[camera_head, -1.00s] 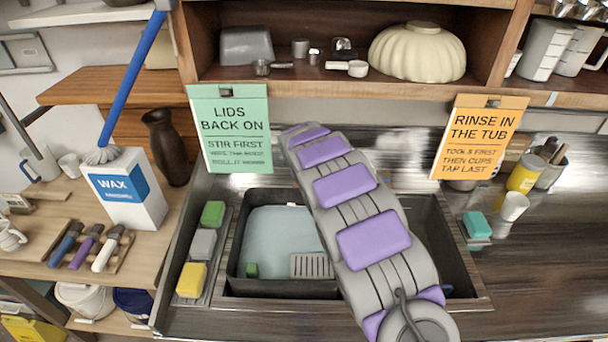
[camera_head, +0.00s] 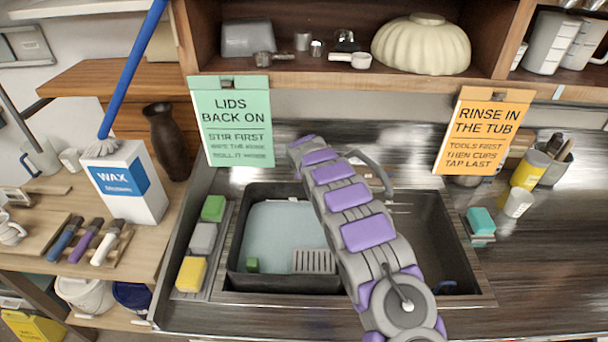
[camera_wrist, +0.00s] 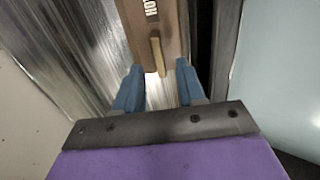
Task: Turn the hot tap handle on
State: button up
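The hot tap handle (camera_wrist: 157,54) is a short brass-coloured lever on a brown plate (camera_wrist: 173,20) marked "HOT" in the wrist view. My gripper (camera_wrist: 160,80) is open, with its two blue fingers apart. The lever's near end shows in the gap between the fingertips. I cannot tell whether either finger touches it. In the head view a grey curved tap spout (camera_head: 374,166) stands behind the sink, right of my arm. My arm hides the handle and my fingers there.
The sink (camera_head: 432,230) holds a grey tub of pale water (camera_head: 285,232) on its left. Sponges (camera_head: 203,238) line the left edge. A green sign (camera_head: 232,125) and an orange sign (camera_head: 484,130) hang from the shelf.

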jog(key=shift+b+x, duration=0.3)
jog(key=shift+x, duration=1.95)
jog(key=shift+w+d, duration=0.1)
jog(key=shift+c, duration=0.4)
grip_shut()
